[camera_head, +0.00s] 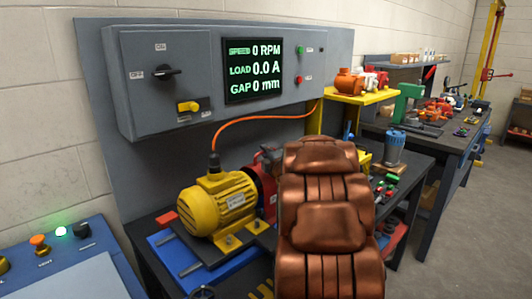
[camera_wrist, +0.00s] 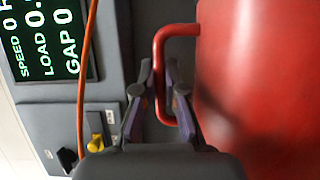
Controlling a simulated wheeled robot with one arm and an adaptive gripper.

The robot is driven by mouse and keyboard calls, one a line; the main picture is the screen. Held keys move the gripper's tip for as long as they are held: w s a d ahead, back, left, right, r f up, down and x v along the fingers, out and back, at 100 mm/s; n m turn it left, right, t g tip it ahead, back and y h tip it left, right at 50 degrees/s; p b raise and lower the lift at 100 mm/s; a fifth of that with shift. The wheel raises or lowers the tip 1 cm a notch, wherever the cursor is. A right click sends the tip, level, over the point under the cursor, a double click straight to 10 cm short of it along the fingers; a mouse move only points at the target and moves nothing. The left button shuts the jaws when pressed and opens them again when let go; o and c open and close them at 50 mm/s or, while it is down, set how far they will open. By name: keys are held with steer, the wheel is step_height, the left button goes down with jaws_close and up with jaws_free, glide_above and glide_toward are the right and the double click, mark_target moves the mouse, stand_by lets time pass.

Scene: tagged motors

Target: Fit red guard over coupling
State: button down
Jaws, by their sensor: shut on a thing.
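The red guard (camera_wrist: 255,75) fills the right side of the wrist view, with its red bar handle (camera_wrist: 159,55) on its left. My gripper (camera_wrist: 160,92) has its two fingers closed around the handle. In the head view my copper-coloured arm hides my gripper. The yellow motor (camera_head: 218,205) stands on a blue base, with a red part (camera_head: 264,178) at its right end. I cannot tell whether that part is the guard or belongs to the machine. The coupling is hidden behind my arm.
The grey control panel (camera_head: 160,65) stands behind the motor; its display (camera_head: 253,70) reads 0 RPM, 0.0 A, GAP 0 mm. An orange cable (camera_head: 255,118) runs from the motor across to the right. A yellow shelf (camera_head: 365,98) and a blue canister (camera_head: 395,148) stand to the right.

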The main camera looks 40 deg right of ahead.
steer(key=c, duration=1.2)
jaws_free()
steer(key=shift+f, duration=0.15)
steer(key=shift+c, duration=0.2)
steer(key=shift+r, duration=0.2)
steer(key=shift+s+a+f, duration=0.1)
steer(key=shift+s, duration=0.15)
steer(key=b+v, duration=0.2)
steer(key=v, duration=0.9)
steer(key=shift+s, duration=0.25)
steer(key=shift+a, duration=0.15)
